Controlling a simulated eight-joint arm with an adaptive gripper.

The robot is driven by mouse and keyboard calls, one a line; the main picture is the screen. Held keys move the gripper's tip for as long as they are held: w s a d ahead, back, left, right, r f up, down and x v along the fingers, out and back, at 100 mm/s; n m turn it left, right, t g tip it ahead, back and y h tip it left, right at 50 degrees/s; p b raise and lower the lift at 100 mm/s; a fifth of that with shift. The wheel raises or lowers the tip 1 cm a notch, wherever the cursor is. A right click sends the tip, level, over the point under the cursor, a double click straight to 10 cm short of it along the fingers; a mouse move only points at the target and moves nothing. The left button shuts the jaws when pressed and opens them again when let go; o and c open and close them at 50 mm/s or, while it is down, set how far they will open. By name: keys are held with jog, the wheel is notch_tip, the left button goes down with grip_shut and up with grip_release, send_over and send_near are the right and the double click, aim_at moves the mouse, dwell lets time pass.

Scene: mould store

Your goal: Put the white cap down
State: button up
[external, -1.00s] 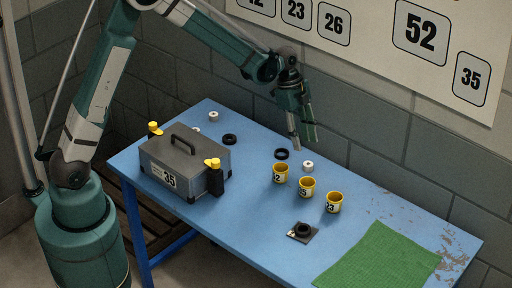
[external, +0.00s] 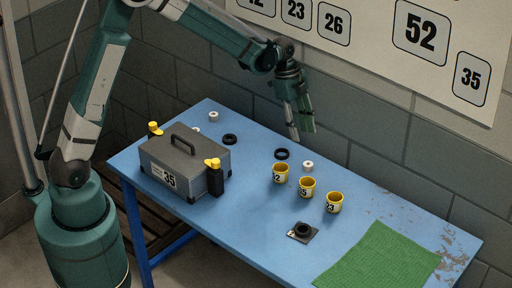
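One white cap (external: 308,166) lies on the blue table, behind the yellow cups. A second white cap (external: 213,116) lies near the far left edge of the table, behind the grey case. My gripper (external: 301,136) hangs fingers down above the far edge of the table, above and behind the first white cap. Its two fingers stand apart, and I see nothing between them. It touches neither cap.
Yellow cups (external: 306,187) stand in a row mid-table. The grey case (external: 171,178) fills the left. A green mat (external: 378,262) lies at the right front.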

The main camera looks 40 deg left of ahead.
jog(key=s+a+r+n+t+y, duration=0.1)
jog(key=s+a+r+n+t, duration=0.2)
jog(key=s+a+r+n, duration=0.85)
jog(key=s+a+r+n+t+y, duration=0.1)
jog(key=s+a+r+n+t, duration=0.1)
jog(key=s+a, duration=0.7)
jog(key=s+a+r+n+t+y, duration=0.1)
jog(key=s+a+r+n, duration=0.3)
jog(key=s+a, duration=0.5)
jog(key=shift+s+a+r+t, duration=0.2)
jog(key=shift+s+r+t, duration=0.45)
jog(key=shift+s, duration=1.45)
jog(key=shift+o, duration=0.7)
jog(key=shift+w+n, duration=0.1)
jog(key=shift+n, duration=0.25)
